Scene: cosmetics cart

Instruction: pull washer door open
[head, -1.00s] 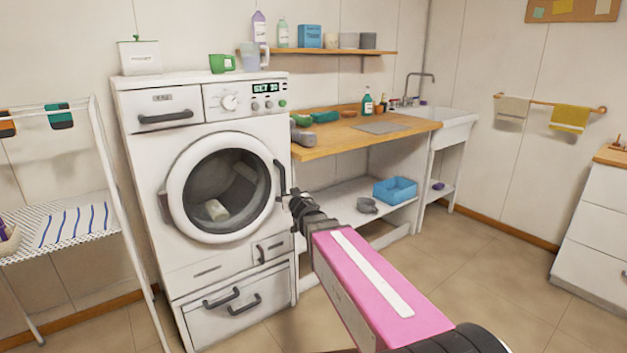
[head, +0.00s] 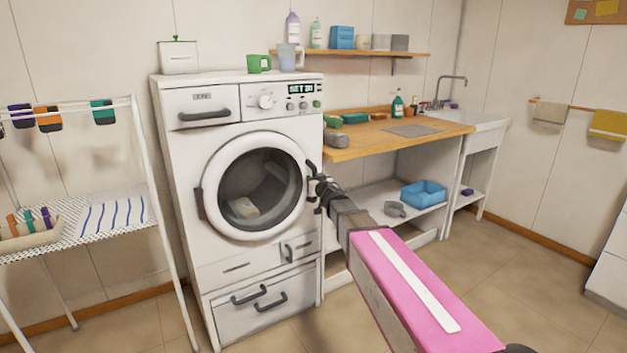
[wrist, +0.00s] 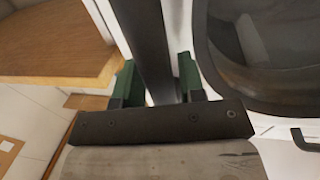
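The white washer (head: 178,160) stands against the wall with its round door (head: 210,195) on the front. The door looks closed or nearly so; the head view does not show a clear gap. A dark upright handle (head: 312,166) is on the door's right edge. My gripper (head: 318,187) is at the lower part of that handle. In the wrist view, the green fingertips of my gripper (wrist: 157,82) lie on either side of the dark handle bar (wrist: 145,35) and look closed on it. The door's dark glass (wrist: 270,60) shows at the right.
A wooden counter (head: 365,145) with a shelf below stands right of the washer. A blue basin (head: 424,194) sits on that shelf. A white drying rack (head: 150,195) stands close on the left. A green mug (head: 259,64) and a pitcher are on the washer. The floor (head: 500,285) is clear at right.

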